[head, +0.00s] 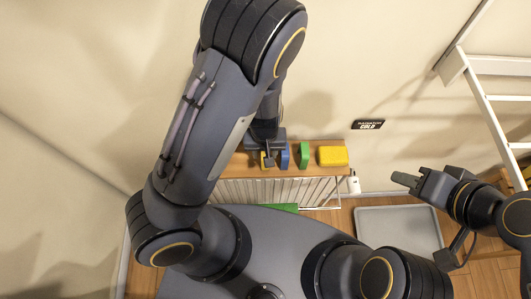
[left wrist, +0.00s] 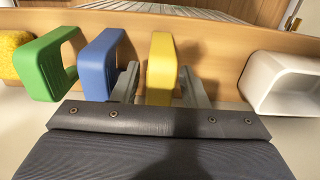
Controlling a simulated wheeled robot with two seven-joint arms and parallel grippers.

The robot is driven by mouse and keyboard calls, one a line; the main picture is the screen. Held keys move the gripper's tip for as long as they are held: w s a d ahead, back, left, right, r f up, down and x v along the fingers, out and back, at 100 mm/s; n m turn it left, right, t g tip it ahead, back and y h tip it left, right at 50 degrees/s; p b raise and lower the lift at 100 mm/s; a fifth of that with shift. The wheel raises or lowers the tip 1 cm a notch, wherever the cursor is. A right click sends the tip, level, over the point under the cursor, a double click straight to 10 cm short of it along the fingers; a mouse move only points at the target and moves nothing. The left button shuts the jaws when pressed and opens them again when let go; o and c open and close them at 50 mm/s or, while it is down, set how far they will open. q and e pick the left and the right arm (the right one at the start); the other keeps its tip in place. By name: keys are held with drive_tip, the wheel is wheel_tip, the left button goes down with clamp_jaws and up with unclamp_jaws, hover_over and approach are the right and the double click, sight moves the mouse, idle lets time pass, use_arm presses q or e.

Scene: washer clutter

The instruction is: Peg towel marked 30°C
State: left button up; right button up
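A yellow peg-like block (left wrist: 162,68) stands on the wooden shelf between the two fingers of my left gripper (left wrist: 160,88). A gap shows between the left finger and the block; the right finger is very close to it. In the head view my left gripper (head: 267,160) is at the shelf, partly hidden by my arm. A blue hollow block (left wrist: 100,62) and a green hollow block (left wrist: 48,62) stand beside the yellow one. My right gripper (head: 408,181) is over the floor at the right, away from the shelf. No towel marked 30°C can be made out.
The wooden shelf (head: 240,167) is above a ribbed radiator (head: 260,192). A green item (head: 285,207) shows low at the radiator. A yellow sponge (head: 333,156) and a white hollow object (left wrist: 280,83) are on the shelf. A grey tray (head: 398,230) and white rack (head: 480,92) are at right.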

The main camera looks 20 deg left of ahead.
use_arm(q)
drive_tip(key=c, duration=0.6)
wheel_tip(320, 180, up, 7)
drive_tip(key=p, duration=0.7)
drive_tip(key=shift+r, duration=0.1)
drive_tip(key=shift+c, duration=0.3)
